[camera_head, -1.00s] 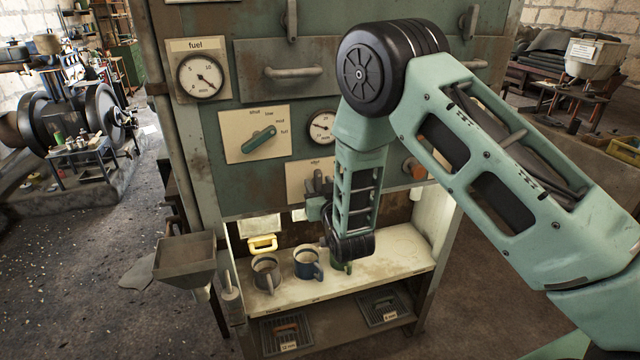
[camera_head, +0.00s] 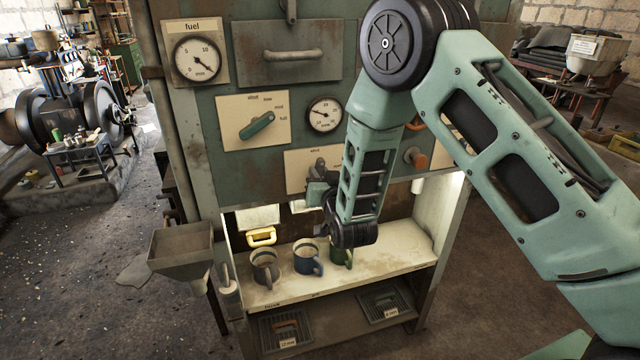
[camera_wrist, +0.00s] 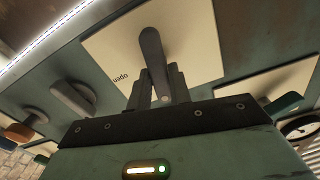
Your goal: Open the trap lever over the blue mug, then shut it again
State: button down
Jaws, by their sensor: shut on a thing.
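The blue mug (camera_head: 307,260) stands upright on the lit shelf, between a grey-brown mug and a green mug. Above it, a pale plate (camera_head: 296,176) marked "shut" carries the trap lever. In the wrist view the dark grey lever (camera_wrist: 151,50) rises between the fingers of my gripper (camera_wrist: 161,88), on the plate (camera_wrist: 198,38), where the word "open" shows upside down. My gripper (camera_head: 320,172) is shut on the lever, with its body just below the plate in the head view. My wrist partly hides the plate and the green mug.
The grey-brown mug (camera_head: 265,268) and green mug (camera_head: 341,252) flank the blue one. A dial with a green knob (camera_head: 257,125) and two gauges sit above. An orange-tipped knob (camera_head: 416,158) is right of my wrist. A hopper (camera_head: 182,246) juts out at left.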

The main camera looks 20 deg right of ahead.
jog(key=m+b, duration=0.1)
jog(key=b, duration=0.1)
jog(key=m+b, duration=0.2)
jog(key=b, duration=0.1)
jog(key=shift+d+f+m, duration=0.2)
jog(key=shift+f+m, duration=0.1)
jog(key=shift+f, duration=0.1)
jog(key=m+b, duration=0.3)
jog(key=b, duration=0.2)
jog(key=shift+d+m, duration=0.1)
jog(key=shift+m, duration=0.2)
jog(key=m+b, duration=0.6)
jog(key=b, duration=0.2)
jog(key=shift+d, duration=0.1)
jog(key=shift+m, duration=0.3)
jog(key=c, duration=1.3)
grip_release()
